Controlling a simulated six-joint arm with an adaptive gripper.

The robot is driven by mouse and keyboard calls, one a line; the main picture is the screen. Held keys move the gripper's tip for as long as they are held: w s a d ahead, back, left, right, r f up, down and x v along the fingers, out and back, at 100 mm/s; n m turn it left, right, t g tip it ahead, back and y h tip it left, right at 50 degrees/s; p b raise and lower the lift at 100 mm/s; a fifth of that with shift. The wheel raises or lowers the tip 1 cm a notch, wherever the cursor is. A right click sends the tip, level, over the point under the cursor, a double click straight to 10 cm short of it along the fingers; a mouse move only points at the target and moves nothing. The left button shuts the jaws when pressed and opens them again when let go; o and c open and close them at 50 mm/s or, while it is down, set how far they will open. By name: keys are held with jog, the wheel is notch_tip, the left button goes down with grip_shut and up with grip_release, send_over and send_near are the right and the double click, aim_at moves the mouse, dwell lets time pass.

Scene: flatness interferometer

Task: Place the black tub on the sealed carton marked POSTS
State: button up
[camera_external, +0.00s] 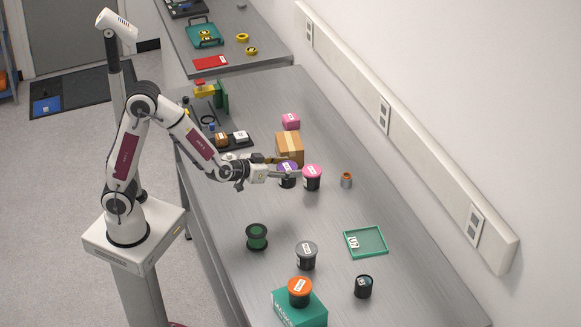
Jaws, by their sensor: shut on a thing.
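My gripper (285,174) is shut on a dark tub with a purple lid (288,183), beside a dark tub with a pink lid (312,178). I cannot tell whether the purple-lidded tub is off the table. A dark tub with a grey-black lid (306,258) stands upright on the table, apart from my gripper. A brown taped carton (290,149) stands just behind the gripper; a teal carton (302,309) at the front bears a dark tub with an orange lid (300,289). I cannot read POSTS on any carton.
A black tray (235,145) with small blocks lies left of the brown carton.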

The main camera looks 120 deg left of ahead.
jog(key=shift+s+a, duration=0.25)
jog(key=shift+a, duration=0.1)
jog(key=s+a+r+n+g+y, duration=0.1)
jog(key=s+a+r, duration=0.3)
jog(key=a, duration=0.8)
jog(key=s+a+r+n+g+y, duration=0.1)
jog(key=s+a+r+n+g, duration=0.2)
jog(key=a, duration=0.9)
jog(key=s+r+g, duration=0.1)
jog(key=s+r, duration=0.1)
jog(key=s, duration=0.1)
jog(key=shift+n, duration=0.3)
jog(key=shift+f, duration=0.1)
notch_tip(320, 180, down, 6)
jog(key=shift+f, duration=0.15)
